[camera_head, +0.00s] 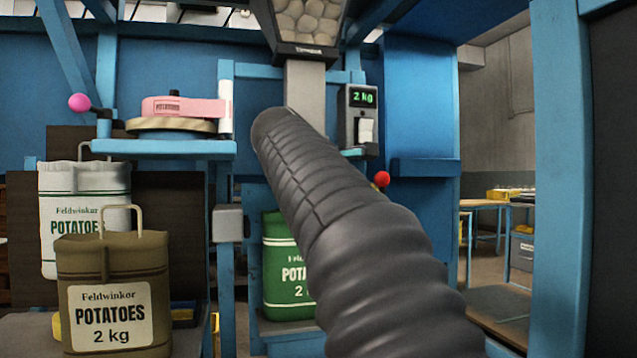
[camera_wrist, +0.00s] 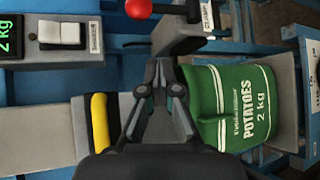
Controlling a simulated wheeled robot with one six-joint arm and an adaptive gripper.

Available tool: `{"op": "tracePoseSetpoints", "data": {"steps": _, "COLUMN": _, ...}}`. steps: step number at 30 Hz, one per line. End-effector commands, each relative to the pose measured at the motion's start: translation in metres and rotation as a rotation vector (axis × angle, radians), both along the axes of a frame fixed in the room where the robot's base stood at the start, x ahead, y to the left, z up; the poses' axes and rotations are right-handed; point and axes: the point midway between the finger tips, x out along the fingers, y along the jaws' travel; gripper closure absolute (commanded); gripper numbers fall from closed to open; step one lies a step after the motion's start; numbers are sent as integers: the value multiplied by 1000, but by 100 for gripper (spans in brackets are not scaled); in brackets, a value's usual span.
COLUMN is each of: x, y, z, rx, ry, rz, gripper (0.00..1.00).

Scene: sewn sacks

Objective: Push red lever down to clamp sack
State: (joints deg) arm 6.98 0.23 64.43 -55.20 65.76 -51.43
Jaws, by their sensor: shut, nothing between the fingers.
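The red lever's ball knob (camera_head: 382,179) shows just right of my arm in the head view. In the wrist view the red knob (camera_wrist: 138,8) sits at the top edge, on a short black rod leading to a grey block with a label. The green potato sack (camera_head: 285,262) stands below the filling spout, partly hidden by my arm. It also shows in the wrist view (camera_wrist: 236,105), sideways, right of my fingers. My gripper (camera_wrist: 160,68) is shut and empty, with the knob beyond its fingertips. My arm hides the gripper in the head view.
A 2 kg display (camera_head: 363,97) with a white switch is right of the spout (camera_head: 305,85). A brown sack (camera_head: 112,295) and a white sack (camera_head: 75,205) stand at left, below a pink tape roll (camera_head: 180,107). A yellow bar (camera_wrist: 100,120) lies left of my fingers.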

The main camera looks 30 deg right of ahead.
Motion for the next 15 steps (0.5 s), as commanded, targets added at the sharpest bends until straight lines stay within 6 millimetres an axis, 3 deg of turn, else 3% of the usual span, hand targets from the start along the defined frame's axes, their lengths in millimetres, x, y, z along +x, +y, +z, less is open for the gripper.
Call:
{"op": "tracePoseSetpoints", "data": {"steps": 4, "x": 3, "y": -9, "z": 17, "rx": -57, "ry": 14, "rz": -23, "gripper": 100}}
{"op": "tracePoseSetpoints", "data": {"steps": 15, "x": 3, "y": -10, "z": 19, "rx": -64, "ry": 16, "rz": -25, "gripper": 100}}
